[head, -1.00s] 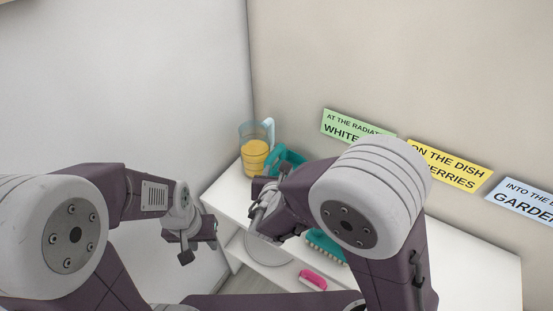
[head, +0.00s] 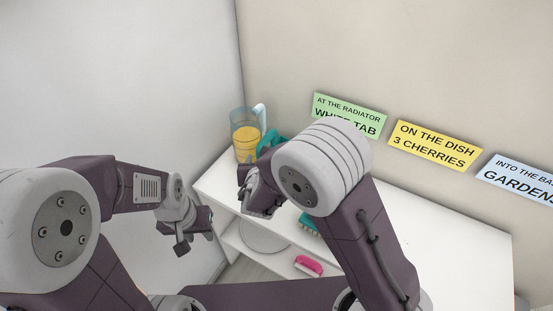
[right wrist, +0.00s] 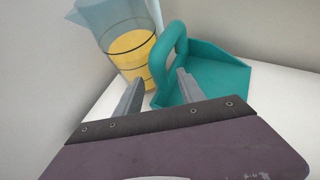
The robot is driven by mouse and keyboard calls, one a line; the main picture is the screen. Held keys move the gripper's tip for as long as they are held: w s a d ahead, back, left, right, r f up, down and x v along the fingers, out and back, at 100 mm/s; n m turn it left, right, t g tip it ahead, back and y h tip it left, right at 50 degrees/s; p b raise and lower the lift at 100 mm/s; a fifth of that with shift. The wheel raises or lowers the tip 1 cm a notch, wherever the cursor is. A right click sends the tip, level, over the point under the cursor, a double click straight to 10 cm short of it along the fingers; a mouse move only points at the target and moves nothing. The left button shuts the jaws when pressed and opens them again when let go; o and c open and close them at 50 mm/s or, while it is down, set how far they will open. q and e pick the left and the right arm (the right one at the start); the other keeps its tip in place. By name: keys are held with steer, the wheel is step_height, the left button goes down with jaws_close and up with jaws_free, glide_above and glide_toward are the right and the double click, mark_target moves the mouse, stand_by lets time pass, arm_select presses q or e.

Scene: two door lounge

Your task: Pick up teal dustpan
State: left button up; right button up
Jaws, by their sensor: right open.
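The teal dustpan (right wrist: 218,78) lies on the white shelf top in the right wrist view, its looped handle standing up at its left side. In the head view a part of the dustpan (head: 270,142) shows behind my right arm. My right gripper (right wrist: 158,84) is open and empty, its two fingers pointing at the handle, with the handle showing between and beyond the tips. I cannot tell whether they touch. In the head view my right gripper (head: 246,190) is partly hidden by its own arm. My left gripper (head: 186,238) hangs left of the shelf, its jaws unclear.
A clear jug (right wrist: 125,35) of yellow liquid stands close left of the dustpan, by the wall corner. A teal brush (head: 309,225) lies on the shelf top, partly behind my right arm. A pink object (head: 308,265) and a grey disc (head: 262,238) are lower down. The shelf top's right side is clear.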

steer(key=shift+x, duration=0.85)
steer(key=shift+s, duration=0.15)
jaws_close()
stand_by(0.6)
